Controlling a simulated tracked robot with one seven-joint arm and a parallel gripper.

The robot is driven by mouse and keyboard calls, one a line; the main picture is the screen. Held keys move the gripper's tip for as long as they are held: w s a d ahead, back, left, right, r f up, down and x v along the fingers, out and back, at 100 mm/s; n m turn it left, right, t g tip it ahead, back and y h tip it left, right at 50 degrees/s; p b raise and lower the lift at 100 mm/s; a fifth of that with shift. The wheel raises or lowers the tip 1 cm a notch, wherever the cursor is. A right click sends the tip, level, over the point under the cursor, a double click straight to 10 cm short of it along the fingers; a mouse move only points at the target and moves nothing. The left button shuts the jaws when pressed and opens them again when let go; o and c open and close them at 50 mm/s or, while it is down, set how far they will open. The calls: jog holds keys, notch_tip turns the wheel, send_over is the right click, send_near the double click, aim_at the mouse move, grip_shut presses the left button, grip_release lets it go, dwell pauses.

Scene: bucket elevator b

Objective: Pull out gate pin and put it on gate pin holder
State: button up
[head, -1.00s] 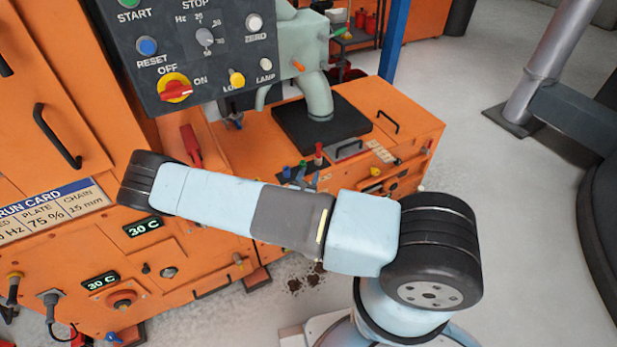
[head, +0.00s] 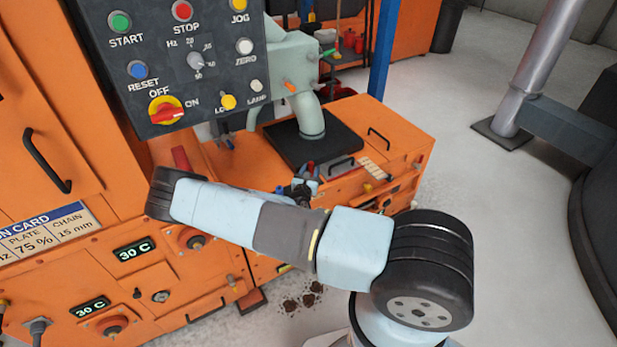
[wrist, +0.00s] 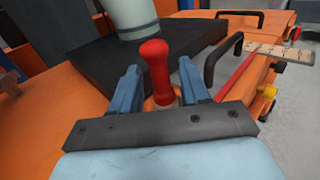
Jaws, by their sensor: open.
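An upright red handle (wrist: 155,70), which looks like the gate pin, stands on the orange machine by the black base plate in the wrist view. My gripper (wrist: 158,78) is open, with one blue finger on each side of the red handle. I see a gap on both sides, so it is not clamped. In the head view my gripper (head: 306,176) is small and partly hidden behind my arm, with a bit of red between its fingers. I cannot make out the pin holder for certain.
A black base plate (head: 350,142) with a pale green column (head: 311,120) stands just behind. Black bar handles (wrist: 222,65) and a marked pale strip (wrist: 280,52) lie to the right. A control panel (head: 185,65) hangs at upper left.

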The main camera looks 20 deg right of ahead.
jog(key=shift+w+d, duration=0.1)
jog(key=shift+w, duration=0.05)
jog(key=shift+c, duration=0.4)
grip_shut()
